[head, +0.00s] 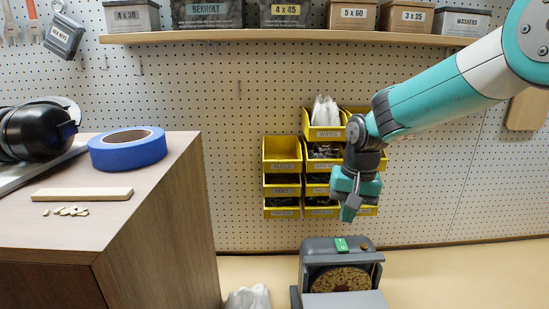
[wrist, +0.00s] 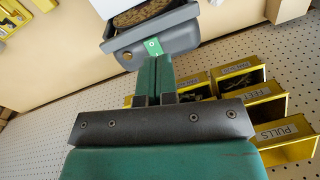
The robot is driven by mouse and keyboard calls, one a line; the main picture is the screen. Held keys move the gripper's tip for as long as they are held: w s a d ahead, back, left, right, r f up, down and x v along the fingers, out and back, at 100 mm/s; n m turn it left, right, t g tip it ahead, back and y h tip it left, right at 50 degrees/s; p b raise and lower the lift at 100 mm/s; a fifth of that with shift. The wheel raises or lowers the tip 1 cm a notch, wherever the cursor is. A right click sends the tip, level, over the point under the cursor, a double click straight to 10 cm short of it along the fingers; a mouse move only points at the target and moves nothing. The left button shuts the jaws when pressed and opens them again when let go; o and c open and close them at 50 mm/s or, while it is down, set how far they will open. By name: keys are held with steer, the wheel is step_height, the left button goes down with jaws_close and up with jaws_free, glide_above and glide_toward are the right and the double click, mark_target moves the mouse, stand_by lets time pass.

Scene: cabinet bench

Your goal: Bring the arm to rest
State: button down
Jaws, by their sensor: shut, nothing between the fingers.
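My gripper (head: 348,212) is at the end of my teal and grey arm, which reaches in from the upper right in the head view. It points down and hangs in front of the yellow bins, above the grey machine with a green switch (head: 341,244). In the wrist view my gripper's green fingers (wrist: 155,62) are together with nothing between them. The grey machine (wrist: 158,42) shows just beyond the fingertips there. I cannot tell the exact gap between them.
Yellow bins (head: 282,155) hang on the pegboard (head: 240,80) behind my gripper. A shelf (head: 290,39) with several labelled boxes runs above. At left a wooden cabinet (head: 160,225) holds blue tape (head: 128,148), ear muffs (head: 35,131) and a wood strip (head: 82,194).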

steer(key=s+a+n+y+b, duration=0.1)
steer(key=s+n, duration=0.3)
steer(key=s, duration=1)
steer(key=s+a+r+n+y+b, duration=0.1)
steer(key=s+n, duration=0.4)
steer(key=s, duration=0.9)
steer(key=shift+s+r+y+b, duration=0.3)
steer(key=shift+y+b, duration=0.2)
steer(key=shift+b, duration=0.65)
steer(key=shift+a, duration=0.1)
steer(key=w+d+n+h, duration=0.2)
steer(key=w+n, duration=0.3)
steer(key=w, duration=1.3)
steer(key=w+d+n+h, duration=0.2)
steer(key=w+n, duration=0.4)
steer(key=w, duration=1.3)
steer(key=shift+d+f, duration=0.2)
steer(key=shift+d, duration=0.15)
steer(key=shift+w, duration=0.1)
